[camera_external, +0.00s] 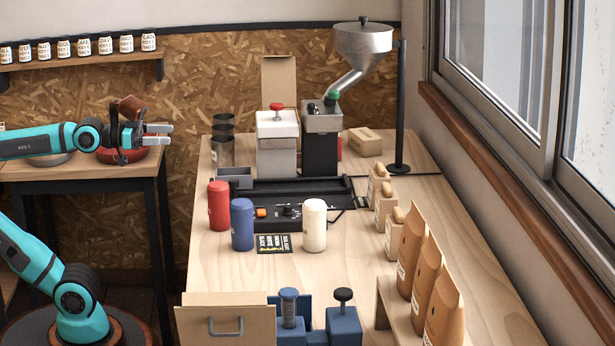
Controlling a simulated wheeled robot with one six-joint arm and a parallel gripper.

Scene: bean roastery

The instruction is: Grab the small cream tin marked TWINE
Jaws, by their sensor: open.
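A cream tin (313,225) stands upright on the wooden bench, right of a blue tin (242,224) and a red tin (219,205). No marking can be read on the cream tin from this side. My gripper (158,134) is open and empty at the left, raised above the side table and pointing right. It is well apart from all three tins, to their left and higher up.
A black tray with a control box (278,215) lies behind the tins, and a dark printed card (273,243) lies between the blue and cream tins. Brown bags (413,250) line the right. A cardboard box (228,322) and blue blocks (344,325) stand in front.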

